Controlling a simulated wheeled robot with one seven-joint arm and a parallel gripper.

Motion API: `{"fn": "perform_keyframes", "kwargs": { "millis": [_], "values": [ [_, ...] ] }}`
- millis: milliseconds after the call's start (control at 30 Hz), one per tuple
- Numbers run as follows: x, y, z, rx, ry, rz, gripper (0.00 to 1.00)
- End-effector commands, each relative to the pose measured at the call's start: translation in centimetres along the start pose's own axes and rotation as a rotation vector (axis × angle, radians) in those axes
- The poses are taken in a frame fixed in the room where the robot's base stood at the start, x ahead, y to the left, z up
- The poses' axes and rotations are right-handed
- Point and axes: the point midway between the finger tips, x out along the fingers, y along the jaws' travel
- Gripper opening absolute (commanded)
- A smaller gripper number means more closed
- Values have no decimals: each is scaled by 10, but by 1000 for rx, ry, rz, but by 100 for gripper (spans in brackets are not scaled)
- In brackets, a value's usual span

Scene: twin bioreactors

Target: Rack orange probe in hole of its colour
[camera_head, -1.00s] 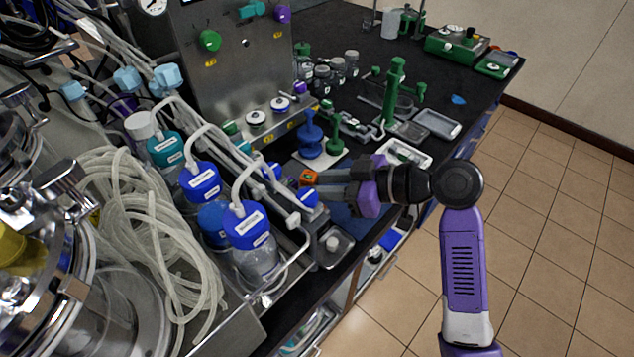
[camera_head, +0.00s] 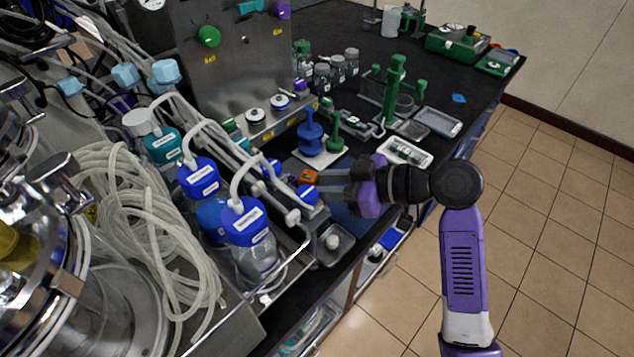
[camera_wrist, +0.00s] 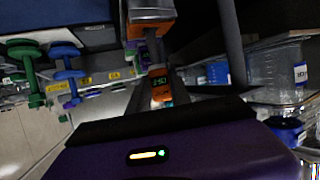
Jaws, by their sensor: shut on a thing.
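My gripper (camera_head: 325,184) reaches left over the black bench and is shut on the orange probe (camera_head: 310,177), whose small orange head shows at the fingertips in the head view. I cannot tell whether both belong to the probe. The probe's lower part is hidden. No orange-marked hole can be made out in either view.
A blue stand (camera_head: 311,135) and a green stand (camera_head: 335,137) rise from a white base just beyond my gripper. Blue-capped bottles (camera_head: 245,222) and a metal rail with tubing stand close on the left. A grey tray (camera_head: 333,243) lies in front. Floor is open at right.

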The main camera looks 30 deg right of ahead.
Motion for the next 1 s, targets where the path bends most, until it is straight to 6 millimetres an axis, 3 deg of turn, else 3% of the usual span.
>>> {"fn": "perform_keyframes", "kwargs": {
  "millis": [1000],
  "values": [
    [5,0,12,0,0,0,0]
  ]
}}
